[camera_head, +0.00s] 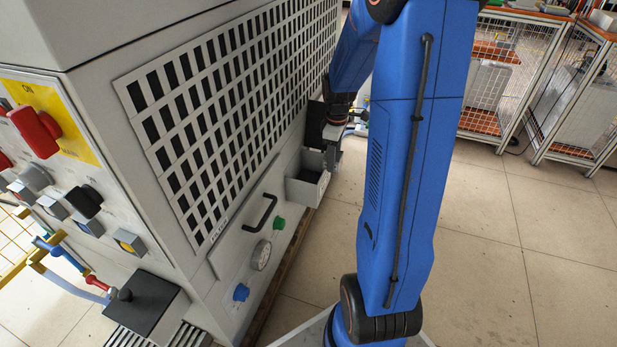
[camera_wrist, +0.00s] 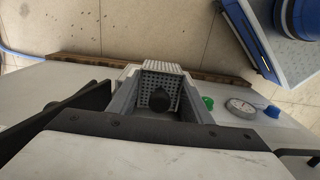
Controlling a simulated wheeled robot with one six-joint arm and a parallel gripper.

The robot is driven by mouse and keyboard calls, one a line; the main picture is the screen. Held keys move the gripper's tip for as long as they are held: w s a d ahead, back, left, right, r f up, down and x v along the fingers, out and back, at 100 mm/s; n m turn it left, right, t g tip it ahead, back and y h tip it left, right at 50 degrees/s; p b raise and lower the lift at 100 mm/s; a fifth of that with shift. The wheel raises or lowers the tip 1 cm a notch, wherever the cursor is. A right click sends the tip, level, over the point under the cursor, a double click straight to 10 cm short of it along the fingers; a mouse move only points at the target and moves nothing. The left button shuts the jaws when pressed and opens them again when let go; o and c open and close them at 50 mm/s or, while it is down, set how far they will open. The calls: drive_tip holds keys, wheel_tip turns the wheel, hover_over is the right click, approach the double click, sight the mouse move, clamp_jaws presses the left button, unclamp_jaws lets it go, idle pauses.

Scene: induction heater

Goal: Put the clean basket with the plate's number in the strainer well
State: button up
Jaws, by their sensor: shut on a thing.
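The strainer well (camera_head: 305,190) is a grey open box on the side of the machine, dark inside. Its grey walls also show in the wrist view (camera_wrist: 122,97). A pale perforated basket (camera_wrist: 162,72) with a dark knob shows between the walls there; how deep it sits I cannot tell. My gripper (camera_head: 331,158) is at the far end of the well, shut on the basket; the grip itself is mostly hidden. A small label plate (camera_head: 219,232) is under the grille, its number too small to read. No number on the basket is readable.
A black panel (camera_head: 315,124) stands by the well. A black handle (camera_head: 261,213), a green knob (camera_head: 279,223), a gauge (camera_head: 261,254) and a blue knob (camera_head: 241,292) stick out from the machine side. Mesh-sided carts (camera_head: 500,85) stand behind. The tiled floor at right is clear.

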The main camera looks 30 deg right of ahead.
drive_tip(key=w+a, duration=0.6)
drive_tip(key=w, duration=0.1)
drive_tip(key=f, duration=0.6)
drive_tip(key=shift+s+d, duration=0.15)
drive_tip(key=shift+d, duration=0.2)
wheel_tip(320, 180, down, 5)
drive_tip(key=shift+a+f, duration=0.1)
drive_tip(key=shift+f, duration=0.15)
drive_tip(key=shift+f, duration=0.1)
drive_tip(key=o, duration=1.1)
